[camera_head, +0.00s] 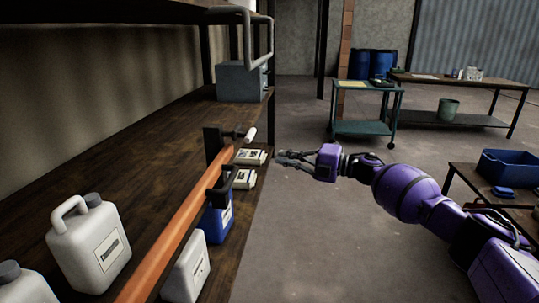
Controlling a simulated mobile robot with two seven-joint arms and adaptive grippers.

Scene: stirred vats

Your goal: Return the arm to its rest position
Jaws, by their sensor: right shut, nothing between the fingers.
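My right arm (405,190) is purple and reaches in from the right edge. Its gripper (283,159) points left, close to the edge of the dark wooden bench (150,130). The gripper's fingers are shut with nothing held between them. It appears near two small labelled white boxes (251,157) on the bench; whether it touches them cannot be told, but it seems apart. My left gripper is not in view.
An orange bar (165,245) on black brackets crosses the bench. White jugs (88,248) and a blue container (217,222) stand by it. A table with a blue bin (510,164) is at right. A green cart (365,108) stands behind. The floor between is clear.

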